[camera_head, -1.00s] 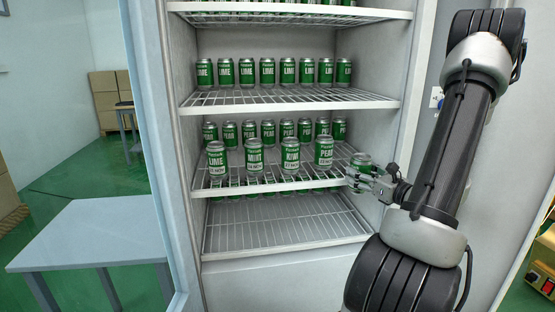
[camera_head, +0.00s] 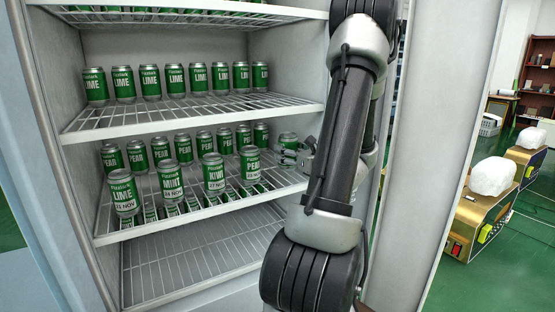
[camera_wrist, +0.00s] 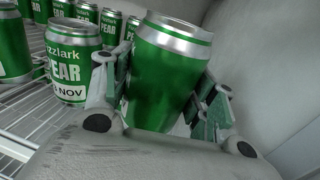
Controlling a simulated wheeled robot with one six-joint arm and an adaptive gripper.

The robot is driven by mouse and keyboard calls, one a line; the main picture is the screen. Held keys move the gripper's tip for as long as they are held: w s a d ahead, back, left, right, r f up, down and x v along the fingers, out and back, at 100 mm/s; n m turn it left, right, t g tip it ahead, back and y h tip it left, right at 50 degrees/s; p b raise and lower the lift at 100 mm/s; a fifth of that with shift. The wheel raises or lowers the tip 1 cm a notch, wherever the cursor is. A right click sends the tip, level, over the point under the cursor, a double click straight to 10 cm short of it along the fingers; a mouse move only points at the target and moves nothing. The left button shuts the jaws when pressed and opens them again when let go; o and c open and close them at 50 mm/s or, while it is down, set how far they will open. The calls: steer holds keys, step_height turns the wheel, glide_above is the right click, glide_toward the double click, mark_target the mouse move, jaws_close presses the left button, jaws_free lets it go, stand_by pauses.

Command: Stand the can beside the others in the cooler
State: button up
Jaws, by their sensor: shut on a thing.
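A green can (camera_head: 288,142) with a silver rim is gripped at the right end of the cooler's middle shelf (camera_head: 215,208). My gripper (camera_head: 299,150) is shut around its sides. In the wrist view the held can (camera_wrist: 168,70) is between both fingers (camera_wrist: 160,92), its label turned away. The front-row PEAR can (camera_head: 250,165) stands to its left, apart from it in the head view; it also shows in the wrist view (camera_wrist: 72,62). The held can's base is hidden.
A back row of PEAR cans (camera_head: 160,151) stands behind the front row. LIME cans (camera_head: 175,80) stand on the shelf above. The wire shelf below (camera_head: 190,262) is bare in its visible part. The cooler's side wall (camera_wrist: 262,55) is close to my gripper's right.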

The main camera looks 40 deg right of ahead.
steer(key=shift+w+d+f, duration=0.1)
steer(key=shift+w+f, duration=0.8)
steer(key=shift+w, duration=0.2)
steer(key=shift+w+d+f, duration=0.1)
steer(key=shift+w+f, duration=0.75)
steer(key=shift+w, duration=0.2)
steer(key=shift+f, duration=0.15)
steer(key=o, duration=1.4)
